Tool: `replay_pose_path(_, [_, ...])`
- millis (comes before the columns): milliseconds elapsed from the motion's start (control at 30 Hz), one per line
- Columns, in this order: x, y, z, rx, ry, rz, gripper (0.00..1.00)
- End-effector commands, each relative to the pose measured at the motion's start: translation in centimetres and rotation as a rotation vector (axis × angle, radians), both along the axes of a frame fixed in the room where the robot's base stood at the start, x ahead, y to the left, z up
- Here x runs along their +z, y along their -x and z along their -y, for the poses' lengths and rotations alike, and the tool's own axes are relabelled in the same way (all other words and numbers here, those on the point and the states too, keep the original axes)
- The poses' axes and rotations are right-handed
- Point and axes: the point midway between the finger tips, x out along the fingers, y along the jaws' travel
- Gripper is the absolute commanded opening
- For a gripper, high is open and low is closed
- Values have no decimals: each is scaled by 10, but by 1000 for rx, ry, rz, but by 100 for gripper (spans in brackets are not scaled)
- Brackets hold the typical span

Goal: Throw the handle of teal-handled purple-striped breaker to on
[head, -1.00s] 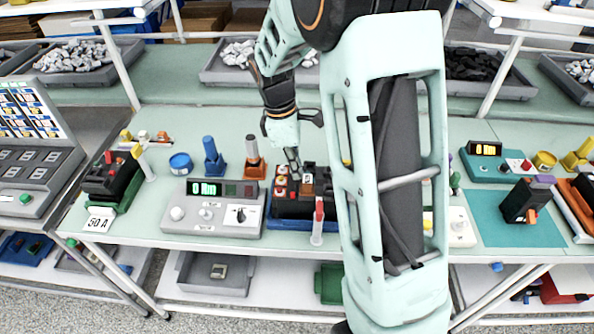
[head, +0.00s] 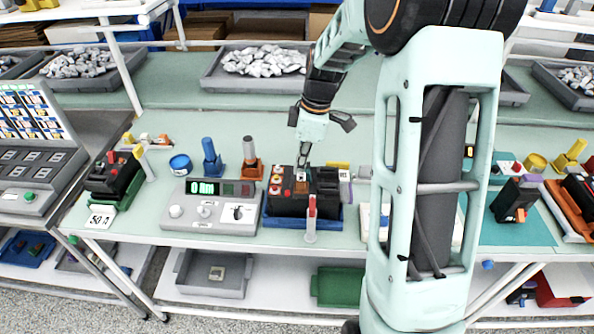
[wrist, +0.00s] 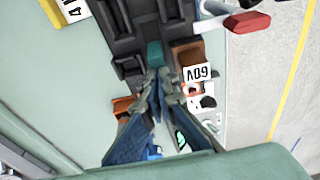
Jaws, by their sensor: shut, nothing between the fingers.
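A black breaker (head: 325,189) sits in a blue holder (head: 349,219) at the middle of the bench, with a pale purple patch on its right end. In the wrist view its black body (wrist: 128,45) carries a teal handle (wrist: 154,52). My gripper (head: 301,168) points down over the breaker's left part in the head view. In the wrist view my gripper (wrist: 158,76) has its fingertips together, empty, just beside the teal handle. I cannot tell whether they touch it. The handle is not clear in the head view.
A grey meter box (head: 212,207) stands left of the breaker, and a red-tipped post (head: 311,218) stands in front. Blue (head: 211,158) and orange (head: 252,158) stands are behind left. Another black breaker (head: 512,200) lies on a teal mat at right.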

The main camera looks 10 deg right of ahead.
Motion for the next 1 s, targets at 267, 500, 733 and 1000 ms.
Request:
replay_pose_path(267, [-4,6,21,-10,-209,66,0])
replay_pose_path(500, [-4,10,32,-5,-387,125,0])
replay_pose_path(733, [-3,14,42,-3,-535,173,0])
replay_pose_path(1000, [-1,16,48,3,-532,172,0])
